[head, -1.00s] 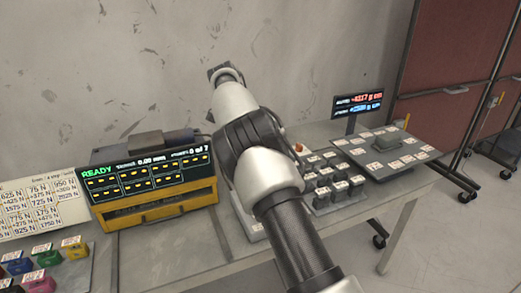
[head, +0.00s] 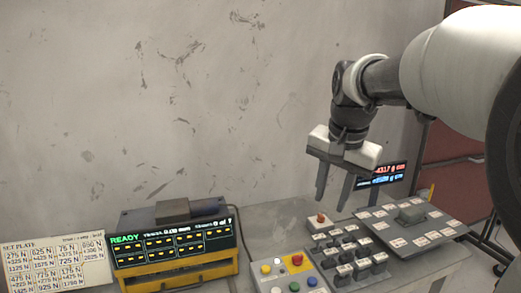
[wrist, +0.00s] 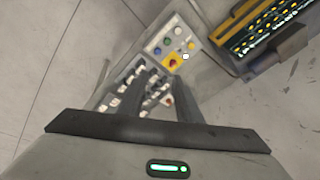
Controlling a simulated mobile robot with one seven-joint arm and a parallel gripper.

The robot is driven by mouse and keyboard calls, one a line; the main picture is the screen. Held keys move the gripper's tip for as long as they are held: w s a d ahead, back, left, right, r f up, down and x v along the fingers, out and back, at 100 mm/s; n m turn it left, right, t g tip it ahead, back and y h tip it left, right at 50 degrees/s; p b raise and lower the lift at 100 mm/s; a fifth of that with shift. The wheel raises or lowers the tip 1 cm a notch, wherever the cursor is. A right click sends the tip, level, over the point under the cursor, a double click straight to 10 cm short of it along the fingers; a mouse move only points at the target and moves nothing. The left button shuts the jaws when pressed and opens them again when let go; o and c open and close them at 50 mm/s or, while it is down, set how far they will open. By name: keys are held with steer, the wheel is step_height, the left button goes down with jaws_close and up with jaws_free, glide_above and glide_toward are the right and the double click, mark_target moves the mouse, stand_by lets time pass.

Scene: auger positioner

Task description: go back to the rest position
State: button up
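My gripper (head: 333,202) hangs in the air above the right part of the bench, fingers pointing down. Its two dark fingers stand apart with nothing between them. In the wrist view the gripper (wrist: 158,82) also shows a gap, with the bench panels below it. My arm comes in from the upper right of the head view. The fingers touch nothing that I can see.
The yellow READY display unit (head: 175,275) stands on the bench at left. A button panel (head: 290,272), a block of labelled switches (head: 350,255) and a tilted plate (head: 430,235) lie below my gripper. A small red-and-blue readout (head: 392,172) stands behind. The wall above is clear.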

steer(key=s+a+f+n+t+p, duration=0.1)
steer(key=s+n, duration=0.6)
steer(key=s, duration=1.3)
steer(key=t+p, duration=0.1)
steer(key=p, duration=0.1)
steer(key=shift+s+a+f+p, duration=0.2)
steer(key=shift+s+p, duration=0.15)
steer(key=shift+s, duration=0.05)
